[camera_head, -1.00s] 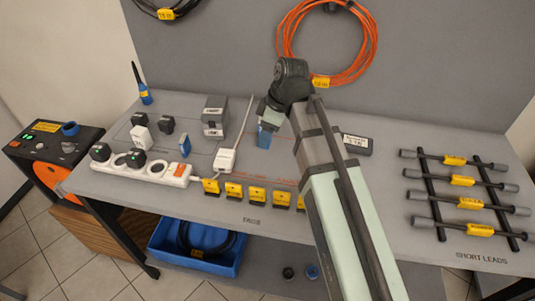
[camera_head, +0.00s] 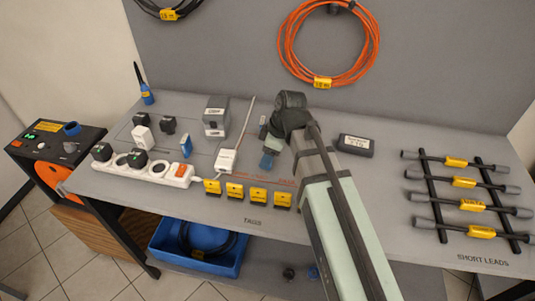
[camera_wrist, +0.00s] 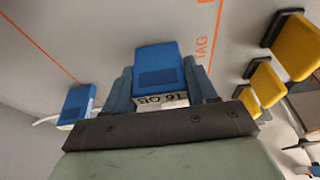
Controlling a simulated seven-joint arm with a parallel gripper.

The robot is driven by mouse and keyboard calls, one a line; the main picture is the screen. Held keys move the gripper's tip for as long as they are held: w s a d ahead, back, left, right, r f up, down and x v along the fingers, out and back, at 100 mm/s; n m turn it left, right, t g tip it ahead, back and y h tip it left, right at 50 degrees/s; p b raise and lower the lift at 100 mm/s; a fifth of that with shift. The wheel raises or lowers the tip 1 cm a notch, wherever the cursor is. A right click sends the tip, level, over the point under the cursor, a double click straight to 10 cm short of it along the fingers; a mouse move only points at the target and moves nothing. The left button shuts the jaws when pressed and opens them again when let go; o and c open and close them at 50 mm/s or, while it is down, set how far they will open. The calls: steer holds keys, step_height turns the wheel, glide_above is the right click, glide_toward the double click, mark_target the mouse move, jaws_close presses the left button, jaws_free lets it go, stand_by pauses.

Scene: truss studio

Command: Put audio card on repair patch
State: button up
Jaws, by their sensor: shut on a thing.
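My gripper (camera_wrist: 160,85) is shut on a blue card (camera_wrist: 158,62) with a white label reading upside down, apparently "16 GB". The card sits between the two blue fingers and points away from the wrist. In the head view my gripper (camera_head: 268,160) is low over the table, right of a white adapter; the card is hard to separate from the fingers there. Orange lines (camera_wrist: 38,45) mark the table; I cannot tell which area is the repair patch.
Several yellow tags (camera_head: 258,195) stand along the front edge, close to my gripper. A white adapter (camera_head: 226,160) with a cable is to its left, beside a power strip (camera_head: 150,170). A dark labelled box (camera_head: 356,146) and a rack of short leads (camera_head: 465,200) are to the right.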

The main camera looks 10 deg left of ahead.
steer(key=shift+f, duration=0.15)
steer(key=o, duration=1)
steer(key=shift+o, duration=0.2)
steer(key=v, duration=1.2)
